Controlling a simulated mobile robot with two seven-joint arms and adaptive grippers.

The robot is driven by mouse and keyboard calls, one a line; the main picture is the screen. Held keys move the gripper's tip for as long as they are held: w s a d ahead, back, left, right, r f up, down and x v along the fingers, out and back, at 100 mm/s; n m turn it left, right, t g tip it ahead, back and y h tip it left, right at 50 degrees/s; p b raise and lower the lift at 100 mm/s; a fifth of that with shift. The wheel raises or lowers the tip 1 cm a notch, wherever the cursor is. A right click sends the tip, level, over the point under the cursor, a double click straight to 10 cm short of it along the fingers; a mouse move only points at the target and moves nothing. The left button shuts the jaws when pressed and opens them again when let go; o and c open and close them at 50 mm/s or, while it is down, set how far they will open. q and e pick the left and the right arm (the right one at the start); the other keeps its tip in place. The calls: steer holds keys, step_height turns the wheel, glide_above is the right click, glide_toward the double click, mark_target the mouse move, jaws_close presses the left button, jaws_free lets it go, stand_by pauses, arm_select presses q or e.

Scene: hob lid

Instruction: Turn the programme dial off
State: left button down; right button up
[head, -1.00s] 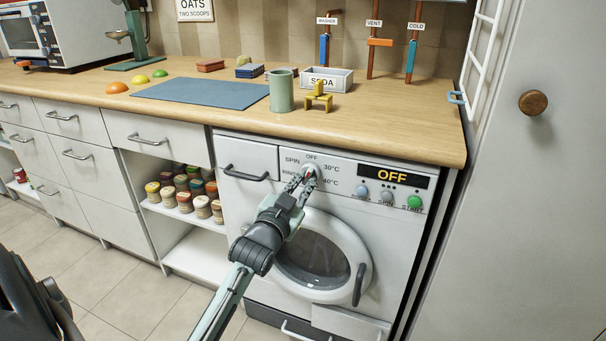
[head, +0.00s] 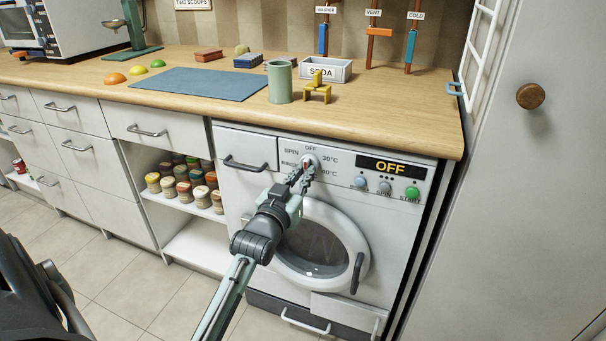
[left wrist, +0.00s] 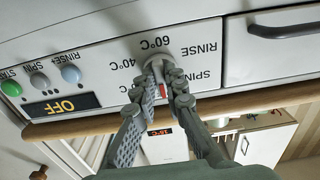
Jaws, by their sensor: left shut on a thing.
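The programme dial (head: 309,161) is a pale round knob with a red mark, at the upper middle of the washing machine's front. OFF is printed above it, with SPIN, RINSE, 30°C and 40°C around it. My left gripper (head: 305,174) is shut on the dial from the front. The left wrist view is upside down; there the fingers (left wrist: 168,82) sit on both sides of the dial (left wrist: 157,62) and hide part of it. The red mark points down there, away from the 60°C label. The display (head: 390,167) reads OFF. My right gripper is not in view.
The machine's round door (head: 318,245) is just below my arm, with a dark handle. Blue, grey and green buttons (head: 412,193) lie right of the dial. The worktop (head: 380,118) overhangs above, bearing a green mug (head: 280,82) and a SODA box (head: 325,70).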

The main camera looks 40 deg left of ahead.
arm_select(q)
steer(key=c, duration=1.6)
jaws_free()
steer(key=v, duration=1.2)
steer(key=shift+f, duration=0.1)
